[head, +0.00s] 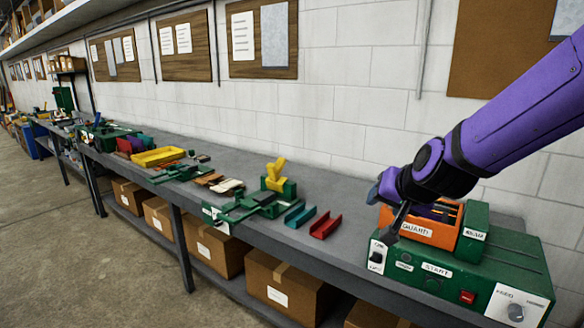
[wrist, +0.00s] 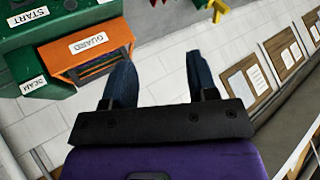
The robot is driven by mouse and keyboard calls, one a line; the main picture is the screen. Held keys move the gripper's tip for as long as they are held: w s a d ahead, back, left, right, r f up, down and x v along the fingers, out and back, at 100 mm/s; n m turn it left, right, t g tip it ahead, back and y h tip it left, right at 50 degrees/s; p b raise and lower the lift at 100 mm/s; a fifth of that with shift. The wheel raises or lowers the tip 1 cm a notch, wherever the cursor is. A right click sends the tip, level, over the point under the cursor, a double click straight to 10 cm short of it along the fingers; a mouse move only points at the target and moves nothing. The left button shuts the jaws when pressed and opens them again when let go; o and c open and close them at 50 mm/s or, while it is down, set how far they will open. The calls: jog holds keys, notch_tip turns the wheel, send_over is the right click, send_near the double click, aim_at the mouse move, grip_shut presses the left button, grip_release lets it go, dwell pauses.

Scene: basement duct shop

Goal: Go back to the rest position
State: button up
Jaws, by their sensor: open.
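My purple arm comes in from the right in the head view. My gripper (head: 384,208) hangs at the left end of the orange guard (head: 432,232) on a green machine (head: 462,272). In the wrist view the two dark blue fingers of my gripper (wrist: 162,78) stand wide apart with nothing between them. The orange guard (wrist: 92,50) lies to the left of the fingers there, with its "GUARD" label showing. The gripper covers part of the guard in the head view, and I cannot tell whether they touch.
A long grey workbench (head: 340,238) runs along a white block wall. A red channel piece (head: 325,225), a teal one (head: 299,216) and a green fixture with a yellow part (head: 275,175) are on it. Cardboard boxes (head: 281,288) fill the lower shelf. The floor at left is clear.

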jog(key=s+d+r+n+g, duration=0.1)
jog(key=s+d+r, duration=0.1)
jog(key=s, duration=0.6)
jog(key=s+d+r+n+g+h, duration=0.1)
jog(key=s+d+r, duration=0.2)
jog(key=s+d, duration=0.2)
jog(key=s+d+r+n+g+h, duration=0.1)
jog(key=s+d+r+g, duration=0.1)
jog(key=s, duration=0.9)
jog(key=shift+s+d+r+n, duration=0.25)
jog(key=shift+d+r, duration=0.25)
jog(key=shift+d, duration=0.45)
jog(key=shift+w, duration=0.1)
